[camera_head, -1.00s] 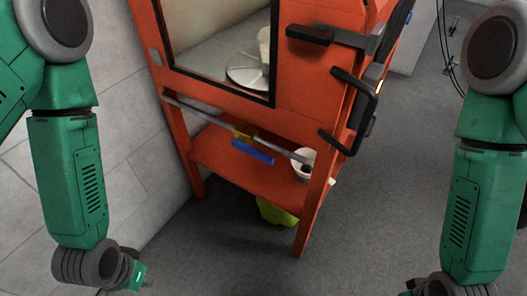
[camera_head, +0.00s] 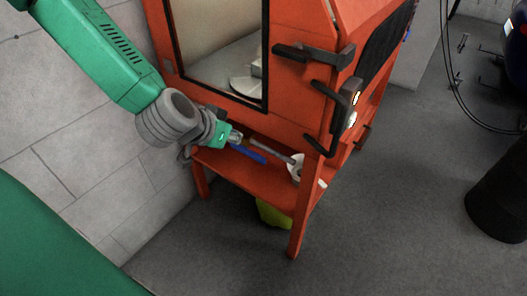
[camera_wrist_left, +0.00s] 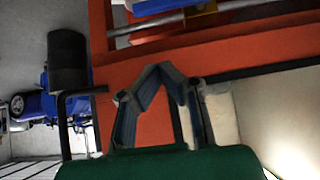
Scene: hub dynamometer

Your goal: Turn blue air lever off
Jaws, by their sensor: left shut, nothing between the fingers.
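The blue air lever (camera_head: 248,154) sits on a grey pipe under the body of the orange cabinet (camera_head: 292,115), above its lower shelf. In the head view my left gripper (camera_head: 236,138) is by the cabinet's left side, just above and left of the lever. Whether it touches the lever or pipe cannot be told. In the left wrist view the left gripper (camera_wrist_left: 160,72) is shut and empty, its fingertips meeting in front of the orange panel. The blue lever (camera_wrist_left: 150,7) shows there at the top edge, beyond the fingertips. My right gripper is out of view.
The grey pipe (camera_head: 271,147) runs along the cabinet. Black handles (camera_head: 325,115) stick out at its front right. A white cup-like thing (camera_head: 296,168) stands on the shelf (camera_head: 262,184), and something yellow (camera_head: 271,214) is beneath.

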